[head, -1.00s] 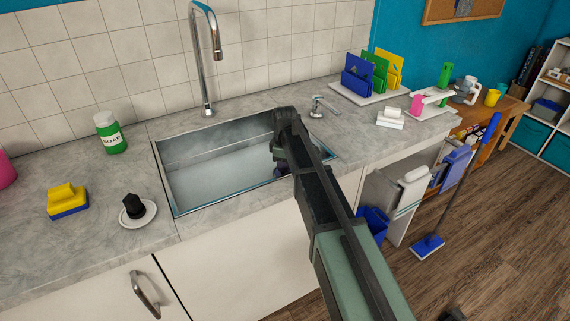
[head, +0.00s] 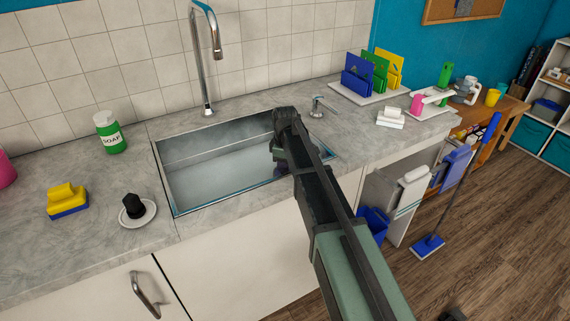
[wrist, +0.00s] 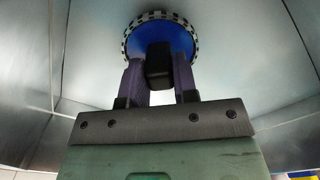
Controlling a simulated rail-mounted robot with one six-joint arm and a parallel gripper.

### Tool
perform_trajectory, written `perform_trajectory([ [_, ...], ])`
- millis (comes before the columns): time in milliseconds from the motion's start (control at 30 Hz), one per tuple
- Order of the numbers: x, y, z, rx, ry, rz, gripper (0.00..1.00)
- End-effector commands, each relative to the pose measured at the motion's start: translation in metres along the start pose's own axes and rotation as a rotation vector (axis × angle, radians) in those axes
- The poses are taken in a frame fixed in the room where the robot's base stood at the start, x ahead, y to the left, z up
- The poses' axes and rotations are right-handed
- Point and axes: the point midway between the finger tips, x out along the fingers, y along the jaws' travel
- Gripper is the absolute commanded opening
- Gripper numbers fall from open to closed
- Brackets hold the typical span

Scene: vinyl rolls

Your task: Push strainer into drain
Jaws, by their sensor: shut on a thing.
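The strainer (wrist: 182,39) shows in the wrist view as a blue disc with a black-and-white checkered rim and a black knob (wrist: 159,66). My gripper (wrist: 159,72) is shut on the knob, one purple finger on each side. The strainer is down inside the metal sink (head: 185,188), near its floor. The drain is not visible, so I cannot tell how the strainer sits against it. In the head view my gripper (head: 280,164) reaches into the right part of the sink, and my arm hides the strainer.
The tall faucet (head: 207,62) stands behind the sink, with a small tap (head: 318,107) at its back right. Left of the sink are a soap bottle (head: 111,133), a yellow-blue sponge (head: 67,200) and a black stopper-like thing (head: 134,206) on a white dish. The sink's left half is clear.

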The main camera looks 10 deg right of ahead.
Motion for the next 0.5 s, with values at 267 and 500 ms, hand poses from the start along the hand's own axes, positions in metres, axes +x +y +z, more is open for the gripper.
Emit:
perform_trajectory([
  [267,0.005,0.000,0.000,0.000,0.000,0.000,0.04],
  [500,0.012,0.000,0.000,0.000,0.000,0.000,0.04],
])
